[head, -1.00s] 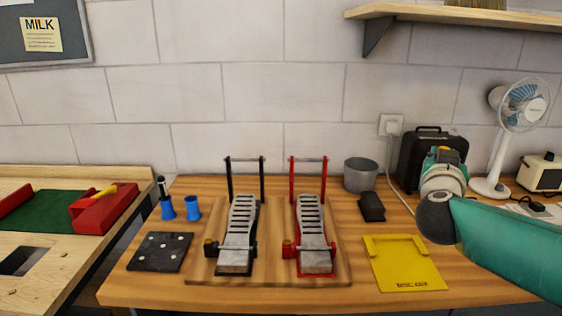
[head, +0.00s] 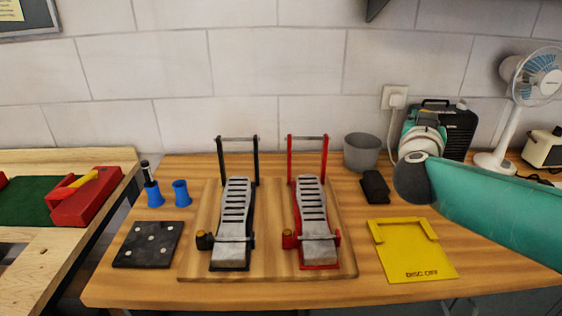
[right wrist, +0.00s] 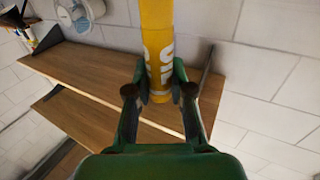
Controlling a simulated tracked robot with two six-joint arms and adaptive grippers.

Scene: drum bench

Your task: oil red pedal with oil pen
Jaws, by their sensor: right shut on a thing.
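The red pedal (head: 315,222) stands upright-framed on a wooden board, right of the black pedal (head: 233,222). Both have slotted silver footplates. In the right wrist view my right gripper (right wrist: 160,92) is shut on a yellow tube (right wrist: 158,45) with white lettering; the tube's far end is out of frame. I cannot tell whether this tube is the oil pen. A dark pen-like stick with a pale band (head: 148,172) stands in a blue cup (head: 154,196). In the head view my right arm comes in from the right, its gripper out of sight. My left gripper is not in view.
A second blue cup (head: 181,193), a black dotted plate (head: 150,245), a grey tin (head: 361,152), a small black block (head: 375,187) and a yellow tray (head: 415,262) surround the pedal board (head: 190,264). A fan (head: 510,125) stands at the right back.

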